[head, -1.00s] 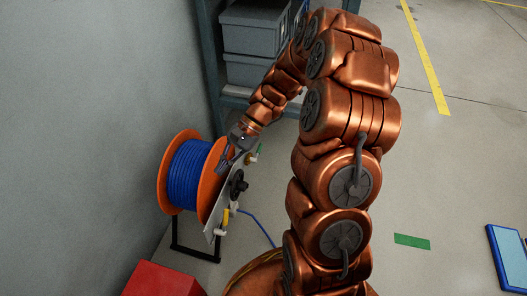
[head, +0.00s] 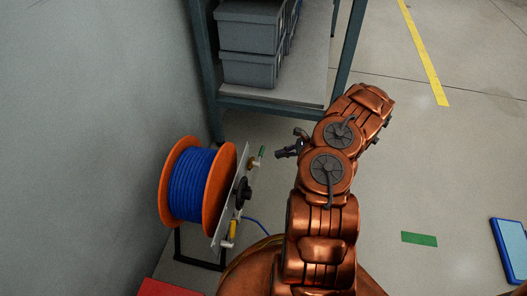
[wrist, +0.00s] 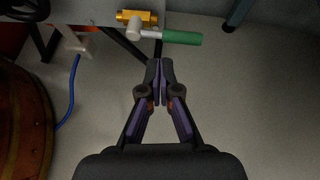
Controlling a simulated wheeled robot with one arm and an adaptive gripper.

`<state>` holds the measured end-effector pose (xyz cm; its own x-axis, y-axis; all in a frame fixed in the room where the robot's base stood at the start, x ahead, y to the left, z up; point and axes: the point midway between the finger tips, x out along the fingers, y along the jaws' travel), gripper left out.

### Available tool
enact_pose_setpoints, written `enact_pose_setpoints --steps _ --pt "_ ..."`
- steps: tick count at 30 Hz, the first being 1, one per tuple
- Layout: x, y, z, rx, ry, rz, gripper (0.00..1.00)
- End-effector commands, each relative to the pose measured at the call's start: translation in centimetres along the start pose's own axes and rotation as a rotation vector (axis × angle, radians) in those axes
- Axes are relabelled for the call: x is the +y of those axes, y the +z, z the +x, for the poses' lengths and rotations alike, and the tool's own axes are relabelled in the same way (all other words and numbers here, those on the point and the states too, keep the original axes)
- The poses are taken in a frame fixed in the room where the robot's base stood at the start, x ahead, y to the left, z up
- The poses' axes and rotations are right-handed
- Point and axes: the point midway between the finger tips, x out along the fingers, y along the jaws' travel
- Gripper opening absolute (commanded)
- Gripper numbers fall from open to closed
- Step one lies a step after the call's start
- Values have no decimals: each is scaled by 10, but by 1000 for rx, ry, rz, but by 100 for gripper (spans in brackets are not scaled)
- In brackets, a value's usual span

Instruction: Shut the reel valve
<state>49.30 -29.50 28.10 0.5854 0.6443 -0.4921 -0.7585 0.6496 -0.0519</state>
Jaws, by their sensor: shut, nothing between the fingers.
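The reel (head: 187,183) has orange flanges and blue hose, and stands by the wall at left. A pale panel (head: 226,217) on its right side carries a black knob (head: 244,190). A brass valve with a green lever (head: 262,151) is at the panel's far end; a yellow-handled fitting (head: 233,228) is at its near end. In the wrist view the green lever (wrist: 181,38) points right from the brass body (wrist: 137,16). My gripper (head: 279,154) is shut and empty, right of the green lever. In the wrist view its fingertips (wrist: 160,66) lie just below the lever, apart in the picture; depth is unclear.
A shelf frame (head: 270,109) with grey bins (head: 250,45) stands behind. A red box (head: 170,288) is at the lower left. Open floor lies to the right, with a blue-edged object (head: 510,250).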

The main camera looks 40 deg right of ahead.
Motion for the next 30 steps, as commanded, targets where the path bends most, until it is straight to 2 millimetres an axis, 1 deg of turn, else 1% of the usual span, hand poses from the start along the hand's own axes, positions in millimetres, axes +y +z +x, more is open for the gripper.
enact_pose_setpoints --steps 1,3,6,8,11,18,22,26,30 --pt "-1 -18 -6 7 -27 34 0" --pt "-3 -34 -12 13 -54 67 0" --pt "-3 -50 -17 18 -78 100 0" --pt "-3 -55 -19 20 -85 110 0" --pt "-3 -58 -20 21 -91 116 0" --pt "-3 -57 -20 21 -90 114 0" --pt "-3 -58 -17 21 -89 114 0" --pt "-4 -59 -4 22 -90 113 0" --pt "-6 -61 19 22 -87 112 0"
